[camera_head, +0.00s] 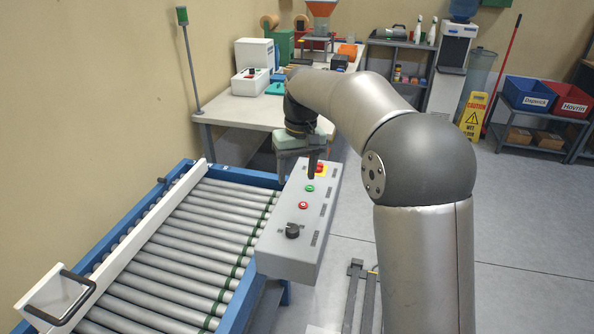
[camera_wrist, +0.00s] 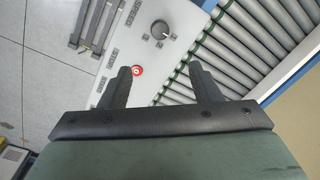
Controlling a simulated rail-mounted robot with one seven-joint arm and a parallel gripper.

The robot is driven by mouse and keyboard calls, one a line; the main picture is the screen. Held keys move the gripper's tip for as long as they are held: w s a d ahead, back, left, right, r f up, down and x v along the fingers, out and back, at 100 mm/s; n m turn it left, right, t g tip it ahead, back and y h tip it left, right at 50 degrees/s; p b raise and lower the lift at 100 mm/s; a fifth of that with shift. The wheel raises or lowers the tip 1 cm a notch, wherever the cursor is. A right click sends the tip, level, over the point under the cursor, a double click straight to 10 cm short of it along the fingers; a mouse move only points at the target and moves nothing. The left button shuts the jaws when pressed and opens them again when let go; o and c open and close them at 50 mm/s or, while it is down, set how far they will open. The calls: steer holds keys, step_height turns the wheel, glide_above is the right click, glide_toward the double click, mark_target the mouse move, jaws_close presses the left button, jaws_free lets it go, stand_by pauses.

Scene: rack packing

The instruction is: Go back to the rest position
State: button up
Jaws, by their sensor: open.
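My gripper (camera_head: 297,168) hangs at the end of my arm, over the far end of the grey control box (camera_head: 281,238). In the wrist view my gripper (camera_wrist: 161,82) shows two dark fingers spread wide apart. It is open with nothing between the fingers. The control box panel (camera_wrist: 150,55) lies beyond the fingers, with a red button (camera_wrist: 137,70) near the left fingertip and a black knob (camera_wrist: 160,29) further off. In the head view, part of the box's far end is hidden behind my gripper.
A roller conveyor (camera_head: 190,245) with a blue frame runs beside the control box. A white tray-like part with a black handle (camera_head: 62,298) sits at its near left. A workbench (camera_head: 235,108) stands behind. Shelves with blue (camera_head: 528,94) and red bins stand far right. Floor at right is open.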

steer(key=s+d+f+m, duration=0.1)
steer(key=s+d+f, duration=0.2)
steer(key=s, duration=0.7)
steer(key=s+d+f+m, duration=0.1)
steer(key=s+d+f, duration=0.1)
steer(key=s+d, duration=0.4)
steer(key=s+d+f+m, duration=0.1)
steer(key=s+d+f, duration=0.2)
steer(key=s, duration=1.2)
steer(key=shift+s+d+f+m+t+h, duration=0.3)
steer(key=shift+d, duration=0.85)
